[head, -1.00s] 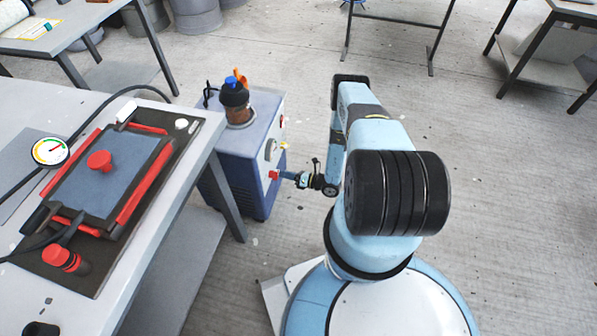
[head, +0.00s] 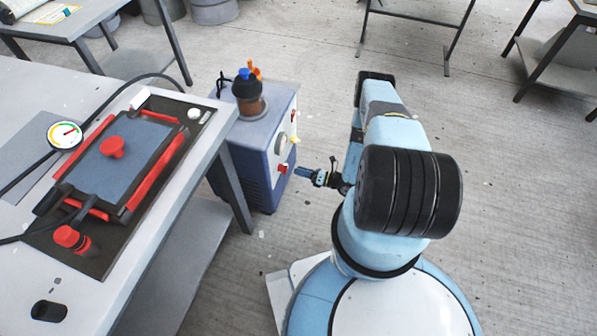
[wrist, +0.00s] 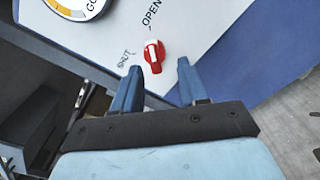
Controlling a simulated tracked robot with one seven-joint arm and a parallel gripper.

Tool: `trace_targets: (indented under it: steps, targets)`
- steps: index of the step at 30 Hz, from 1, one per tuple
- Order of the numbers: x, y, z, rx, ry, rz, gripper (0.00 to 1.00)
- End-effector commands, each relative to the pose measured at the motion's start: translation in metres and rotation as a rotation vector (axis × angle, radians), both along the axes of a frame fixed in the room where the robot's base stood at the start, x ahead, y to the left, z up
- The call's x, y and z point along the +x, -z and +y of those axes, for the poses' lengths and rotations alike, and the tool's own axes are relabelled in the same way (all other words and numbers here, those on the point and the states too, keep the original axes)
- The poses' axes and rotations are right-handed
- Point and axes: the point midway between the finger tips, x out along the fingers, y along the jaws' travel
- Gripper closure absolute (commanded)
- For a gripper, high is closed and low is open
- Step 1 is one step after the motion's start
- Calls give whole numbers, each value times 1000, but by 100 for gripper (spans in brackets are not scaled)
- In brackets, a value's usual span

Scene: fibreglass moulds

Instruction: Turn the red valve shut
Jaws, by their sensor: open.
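The red valve (head: 283,168) is a small knob on the side panel of the blue and white pump unit (head: 256,150). In the wrist view the red valve (wrist: 160,48) has a white stripe running roughly up and down the picture. The printed word OPEN lies above it and SHUT to its left. My gripper (head: 297,171) is just right of the valve in the head view, apart from it. In the wrist view my gripper (wrist: 158,75) has two blue fingers spread, with nothing between them; the valve appears just beyond the fingertips, between them.
A round dial (wrist: 78,5) is on the panel at upper left. The table (head: 150,270) left of the pump carries a mould (head: 125,180) with red knobs and a gauge (head: 65,135). A brown-filled jar (head: 249,100) tops the pump.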

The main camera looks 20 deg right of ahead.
Motion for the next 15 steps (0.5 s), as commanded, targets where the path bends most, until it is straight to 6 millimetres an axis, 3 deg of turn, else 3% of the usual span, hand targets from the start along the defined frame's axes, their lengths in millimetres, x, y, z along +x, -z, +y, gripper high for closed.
trace_targets:
  steps: [15]
  targets:
    - [-16, 0, -26, -2, 4, -1, 57]
